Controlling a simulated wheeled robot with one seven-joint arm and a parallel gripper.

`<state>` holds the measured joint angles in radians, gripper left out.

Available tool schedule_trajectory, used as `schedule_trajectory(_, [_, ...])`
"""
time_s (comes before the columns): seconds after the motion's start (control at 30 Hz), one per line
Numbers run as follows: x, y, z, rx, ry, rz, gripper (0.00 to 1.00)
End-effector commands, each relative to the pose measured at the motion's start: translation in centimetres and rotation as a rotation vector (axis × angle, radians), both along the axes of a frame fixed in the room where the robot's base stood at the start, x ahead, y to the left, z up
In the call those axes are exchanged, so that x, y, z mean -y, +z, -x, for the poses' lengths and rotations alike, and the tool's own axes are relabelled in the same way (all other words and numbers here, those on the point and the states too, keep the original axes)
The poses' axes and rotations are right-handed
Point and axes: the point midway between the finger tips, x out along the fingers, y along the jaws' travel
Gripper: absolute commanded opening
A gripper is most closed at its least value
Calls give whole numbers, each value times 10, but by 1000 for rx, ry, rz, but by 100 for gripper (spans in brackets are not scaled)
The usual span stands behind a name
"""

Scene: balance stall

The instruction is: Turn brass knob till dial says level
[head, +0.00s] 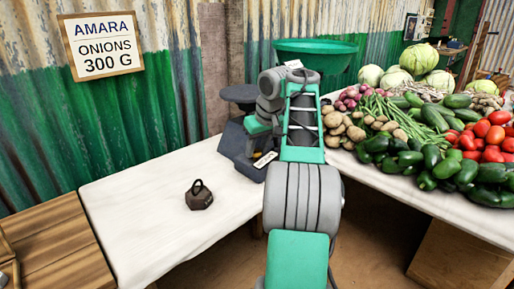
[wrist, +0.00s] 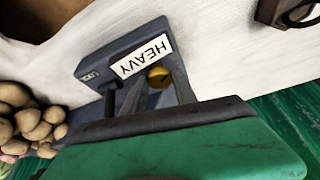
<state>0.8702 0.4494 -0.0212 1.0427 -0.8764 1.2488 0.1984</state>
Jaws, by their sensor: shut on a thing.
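The dark blue-grey balance (head: 236,145) stands on the white-topped table, partly hidden behind my arm in the head view. In the wrist view its body (wrist: 95,66) carries a white plate that reads HEAVY (wrist: 142,56), upside down there. The brass knob (wrist: 159,74) is beside that plate. My gripper (wrist: 157,84) is at the knob, with one finger on each side, shut on it. The knob's lower part is hidden by the fingers. In the head view my arm hides the knob and fingertips.
A dark iron weight (head: 199,197) sits on the white cloth (head: 130,200) left of the balance. A green basin (head: 318,52) is behind my arm. Potatoes (head: 340,128) and other vegetables crowd the right side. A sign (head: 101,46) on the wall reads AMARA ONIONS 300 G.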

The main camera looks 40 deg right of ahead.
Motion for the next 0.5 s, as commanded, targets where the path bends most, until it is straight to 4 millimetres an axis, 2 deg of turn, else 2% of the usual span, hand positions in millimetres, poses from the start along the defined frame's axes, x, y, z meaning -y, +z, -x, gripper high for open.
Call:
schedule_trajectory(0.27, [1, 6, 1, -4, 112, -5, 0])
schedule_trajectory(0.5, [3, 10, 1, -4, 300, -7, 0])
